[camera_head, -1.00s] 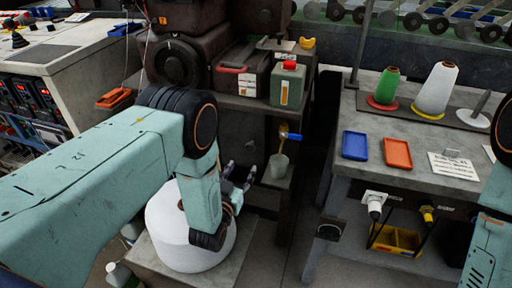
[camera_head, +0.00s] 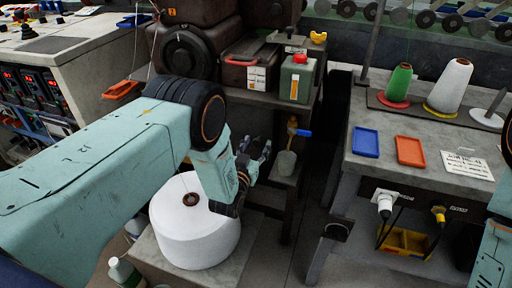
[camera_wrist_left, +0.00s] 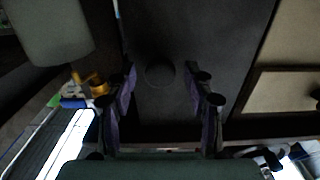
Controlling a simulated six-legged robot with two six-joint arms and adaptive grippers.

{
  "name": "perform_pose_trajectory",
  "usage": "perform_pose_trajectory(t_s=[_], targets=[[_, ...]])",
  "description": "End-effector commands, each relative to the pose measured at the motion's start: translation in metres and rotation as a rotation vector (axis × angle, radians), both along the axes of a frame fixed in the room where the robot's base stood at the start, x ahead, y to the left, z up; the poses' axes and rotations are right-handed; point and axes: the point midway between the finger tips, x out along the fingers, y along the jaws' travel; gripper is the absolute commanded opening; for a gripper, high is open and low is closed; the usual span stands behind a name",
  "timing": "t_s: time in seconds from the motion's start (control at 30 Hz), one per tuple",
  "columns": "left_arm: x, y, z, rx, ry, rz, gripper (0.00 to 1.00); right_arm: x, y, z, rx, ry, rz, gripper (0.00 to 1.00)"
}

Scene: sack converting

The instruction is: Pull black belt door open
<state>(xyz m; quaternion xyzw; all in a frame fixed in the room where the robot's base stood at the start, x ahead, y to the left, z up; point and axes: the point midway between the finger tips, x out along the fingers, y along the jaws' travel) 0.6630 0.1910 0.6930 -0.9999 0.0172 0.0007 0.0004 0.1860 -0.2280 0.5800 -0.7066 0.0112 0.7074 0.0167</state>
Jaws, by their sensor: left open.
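The black belt door shows in the left wrist view as a dark flat panel (camera_wrist_left: 215,35) with a dark round knob (camera_wrist_left: 160,69) on it. My left gripper (camera_wrist_left: 160,75) is open, its two fingers on either side of the knob as seen from the wrist. I cannot tell whether the fingers touch the knob. In the head view my left gripper (camera_head: 260,150) is in front of the dark machine front under the shelf, and the arm hides part of that front. My right gripper is out of view; only part of my right arm shows at the right edge.
The bench (camera_head: 365,174) stands at right.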

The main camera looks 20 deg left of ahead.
Motion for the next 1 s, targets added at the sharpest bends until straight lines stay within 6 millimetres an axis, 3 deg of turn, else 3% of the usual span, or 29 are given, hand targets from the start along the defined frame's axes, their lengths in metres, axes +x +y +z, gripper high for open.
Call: perform_pose_trajectory(t_s=[0.17,0.8,1.0], targets=[[0.0006,-0.0004,0.0004,0.0,0.0,0.0,0.53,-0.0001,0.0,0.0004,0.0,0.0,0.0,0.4],[0.0002,0.0,0.0003,0.0,-0.001,0.0,0.0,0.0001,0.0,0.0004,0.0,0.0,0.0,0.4],[0.0003,-0.0002,0.0005,0.0,-0.001,0.0,0.0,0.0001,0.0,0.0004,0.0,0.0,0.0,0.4]])
